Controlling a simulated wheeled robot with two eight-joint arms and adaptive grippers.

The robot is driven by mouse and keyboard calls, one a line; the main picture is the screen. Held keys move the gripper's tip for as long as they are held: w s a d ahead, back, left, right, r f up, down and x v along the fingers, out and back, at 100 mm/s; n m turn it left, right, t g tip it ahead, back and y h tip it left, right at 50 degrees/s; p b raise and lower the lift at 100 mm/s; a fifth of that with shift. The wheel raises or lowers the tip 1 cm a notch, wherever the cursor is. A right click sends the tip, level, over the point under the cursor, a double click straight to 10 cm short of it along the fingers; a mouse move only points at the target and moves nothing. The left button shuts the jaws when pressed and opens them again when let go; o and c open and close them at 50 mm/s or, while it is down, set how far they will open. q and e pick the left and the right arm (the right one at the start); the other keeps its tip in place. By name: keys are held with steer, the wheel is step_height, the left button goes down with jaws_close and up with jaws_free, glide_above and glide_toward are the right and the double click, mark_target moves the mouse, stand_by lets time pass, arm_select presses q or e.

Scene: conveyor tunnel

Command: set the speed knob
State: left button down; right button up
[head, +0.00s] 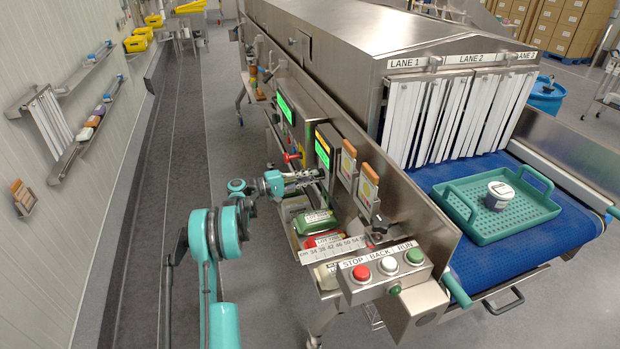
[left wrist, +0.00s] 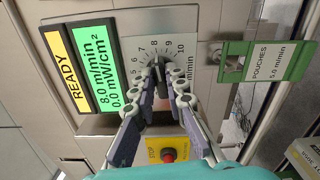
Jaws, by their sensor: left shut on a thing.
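The speed knob (left wrist: 162,84) is dark and sits on a pale dial plate (left wrist: 170,24) with numbers up to 10 and the unit m/min. My left gripper (left wrist: 165,77) is shut on the knob, its two fingers on either side of it. The knob's pointer is partly hidden by the fingers. The green display (left wrist: 96,72) beside it reads 8.0 m/min and 0.0 mW/cm², next to a yellow READY strip (left wrist: 62,71). In the head view my left gripper (head: 312,176) reaches the machine's side panel, and the knob cannot be made out there.
A red stop button (left wrist: 169,155) on yellow lies close below the fingers. A green tag (left wrist: 268,62) reads POUCHES 5.0 m/min. STOP, BACK and RUN buttons sit on a box (head: 387,276). A teal tray (head: 482,234) holding a tub (head: 499,195) rests on the blue belt (head: 575,222).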

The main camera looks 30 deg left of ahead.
arm_select(q)
steer(key=c, duration=1.5)
jaws_free()
steer(key=shift+c, duration=0.2)
steer(key=shift+s, duration=0.1)
steer(key=v, duration=1.2)
